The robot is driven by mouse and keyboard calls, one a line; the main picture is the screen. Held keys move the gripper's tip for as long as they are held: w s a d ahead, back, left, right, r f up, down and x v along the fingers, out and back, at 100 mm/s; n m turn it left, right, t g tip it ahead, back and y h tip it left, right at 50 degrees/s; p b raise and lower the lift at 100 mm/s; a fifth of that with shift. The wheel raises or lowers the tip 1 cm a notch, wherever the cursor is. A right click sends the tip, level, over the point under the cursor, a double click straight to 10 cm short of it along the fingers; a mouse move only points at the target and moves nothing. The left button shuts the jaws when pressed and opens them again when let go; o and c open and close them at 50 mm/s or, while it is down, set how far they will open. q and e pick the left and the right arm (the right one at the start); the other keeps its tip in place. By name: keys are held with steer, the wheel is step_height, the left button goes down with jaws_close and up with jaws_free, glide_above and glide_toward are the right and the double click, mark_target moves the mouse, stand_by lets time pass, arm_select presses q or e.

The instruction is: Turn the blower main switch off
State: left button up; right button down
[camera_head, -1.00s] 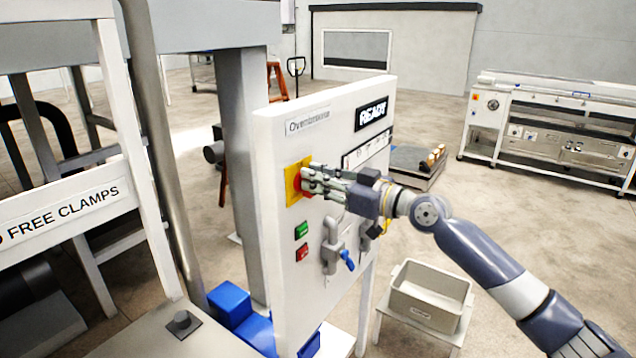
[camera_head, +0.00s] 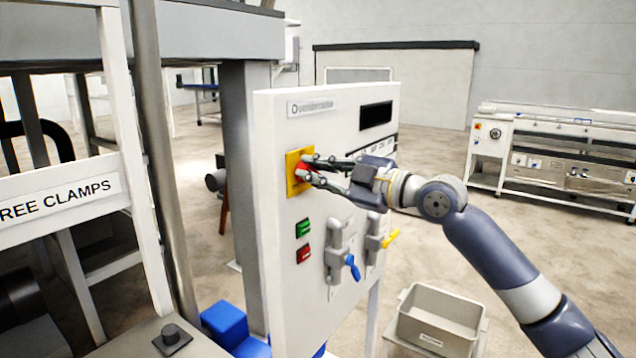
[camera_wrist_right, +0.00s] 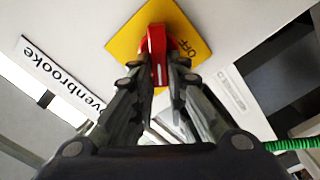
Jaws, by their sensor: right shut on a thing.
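The blower main switch is a red rotary knob (camera_wrist_right: 157,42) on a yellow square plate (camera_head: 292,186) on the front of the white control panel (camera_head: 275,230). My right gripper (camera_head: 307,167) is at the plate, its two fingers on either side of the knob. In the right wrist view the fingers (camera_wrist_right: 160,78) are shut on the knob, and the word OFF shows on the yellow plate (camera_wrist_right: 125,42) right of the knob. In the head view the fingers partly hide the knob. The panel's display (camera_head: 376,115) is dark. My left gripper is not in view.
A grey bin (camera_head: 440,315) stands low at the right. A white frame (camera_head: 70,200) stands left.

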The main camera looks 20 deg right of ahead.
steer(key=shift+s+a+f+n+b, duration=0.15)
steer(key=shift+n+b, duration=0.3)
steer(key=shift+n, duration=0.75)
steer(key=shift+w+f+n+b, duration=0.1)
steer(key=shift+f+n+b, duration=0.3)
steer(key=shift+n, duration=0.8)
steer(key=shift+s+a+f+n+b, duration=0.1)
steer(key=shift+n+b, duration=0.45)
steer(key=shift+n, duration=0.65)
steer(key=c, duration=1.6)
jaws_free()
steer(key=shift+d, duration=0.1)
steer(key=shift+v, duration=5.9)
